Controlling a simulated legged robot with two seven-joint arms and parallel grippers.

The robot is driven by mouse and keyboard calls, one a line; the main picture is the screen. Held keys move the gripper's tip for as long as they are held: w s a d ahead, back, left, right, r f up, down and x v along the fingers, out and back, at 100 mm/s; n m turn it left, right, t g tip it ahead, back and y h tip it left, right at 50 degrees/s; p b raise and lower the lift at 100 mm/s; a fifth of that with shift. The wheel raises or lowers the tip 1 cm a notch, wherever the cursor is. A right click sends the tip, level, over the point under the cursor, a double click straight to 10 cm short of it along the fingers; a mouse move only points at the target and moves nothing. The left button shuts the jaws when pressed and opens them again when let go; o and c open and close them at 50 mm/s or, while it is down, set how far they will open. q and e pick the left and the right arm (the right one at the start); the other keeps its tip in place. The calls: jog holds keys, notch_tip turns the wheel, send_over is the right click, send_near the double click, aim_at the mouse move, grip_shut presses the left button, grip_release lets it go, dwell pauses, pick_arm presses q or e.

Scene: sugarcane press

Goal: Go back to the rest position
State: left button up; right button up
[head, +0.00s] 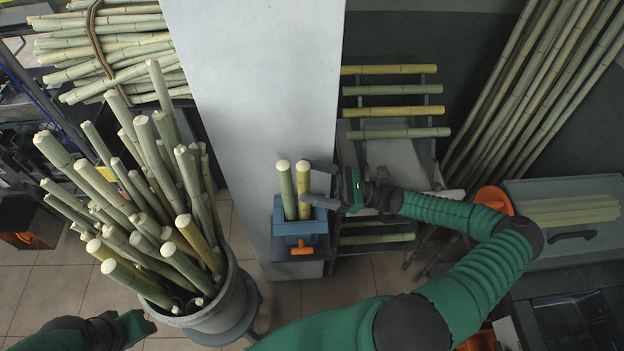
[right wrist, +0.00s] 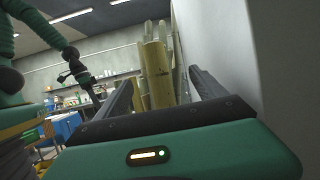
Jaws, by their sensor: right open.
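My right gripper (head: 310,182) is open in the head view, its fingers pointing left at the top of a yellow cane piece (head: 304,190). A green cane piece (head: 286,192) stands upright just left of it. Both stand in the blue press box (head: 300,233) with an orange knob. In the right wrist view, my open fingers (right wrist: 165,95) spread with the yellow cane (right wrist: 156,72) beyond and between them; I cannot tell if they touch it. Part of my left arm shows at the lower left of the head view; its fingers cannot be made out there.
A grey bucket (head: 225,315) full of cane pieces stands at left. A white panel (head: 255,90) rises behind the press. A rack with cane pieces (head: 393,89) stands behind my right gripper. Long canes lean at upper right, and a grey-green bin (head: 590,240) holds more canes.

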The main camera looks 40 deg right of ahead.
jog(key=b+v, duration=0.2)
jog(key=v, duration=0.5)
dwell(0.6)
